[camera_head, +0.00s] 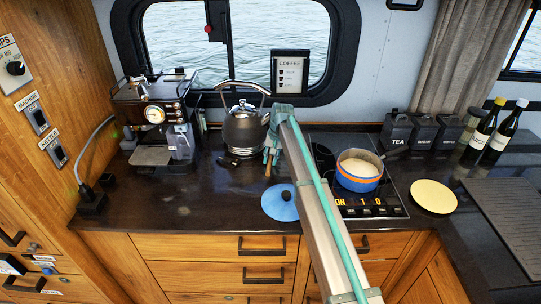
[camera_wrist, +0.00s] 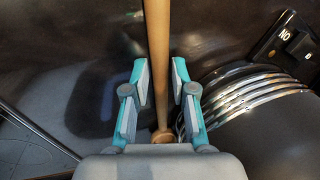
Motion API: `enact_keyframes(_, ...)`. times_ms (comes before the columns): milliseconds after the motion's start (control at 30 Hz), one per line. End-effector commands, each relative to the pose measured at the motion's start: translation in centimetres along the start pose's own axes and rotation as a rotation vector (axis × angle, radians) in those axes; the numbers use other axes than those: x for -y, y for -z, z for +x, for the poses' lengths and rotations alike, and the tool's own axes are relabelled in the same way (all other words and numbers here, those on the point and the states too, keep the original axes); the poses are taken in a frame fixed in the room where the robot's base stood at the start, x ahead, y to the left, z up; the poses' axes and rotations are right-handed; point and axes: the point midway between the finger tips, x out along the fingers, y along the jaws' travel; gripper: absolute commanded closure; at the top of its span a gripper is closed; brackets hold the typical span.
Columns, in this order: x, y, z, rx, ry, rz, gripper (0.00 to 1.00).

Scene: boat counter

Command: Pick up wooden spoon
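The wooden spoon shows in the wrist view as a long light-brown handle (camera_wrist: 157,50) running up from between my fingers to the top edge. A rounded wooden end (camera_wrist: 164,136) shows near the gripper's body. My gripper (camera_wrist: 160,72) has its teal fingers on either side of the handle, with visible gaps, so it is open around it. In the head view my gripper (camera_head: 272,153) is low over the counter, right of the kettle, and largely hides the spoon. A small brown part of the spoon (camera_head: 268,169) shows there.
The dark kettle (camera_head: 244,130) stands close left of my gripper. A blue lid (camera_head: 281,203) lies in front. The cooktop (camera_head: 387,199) with an orange-and-blue pot (camera_head: 359,178) is to the right. A coffee machine (camera_head: 160,120) stands at left.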

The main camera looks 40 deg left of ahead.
Motion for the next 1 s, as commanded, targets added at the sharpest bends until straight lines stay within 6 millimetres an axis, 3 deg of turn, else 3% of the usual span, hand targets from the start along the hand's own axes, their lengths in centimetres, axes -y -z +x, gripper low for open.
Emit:
enact_keyframes(33,0.0,0.0,0.0,0.000,0.000,0.000,0.81)
enact_keyframes(167,0.0,0.0,0.0,0.000,0.000,0.000,1.00)
enact_keyframes(767,-0.1,-0.3,-0.5,0.000,0.000,0.000,1.00)
enact_keyframes(1000,0.6,-0.2,-3.9,-0.002,0.000,0.000,1.00)
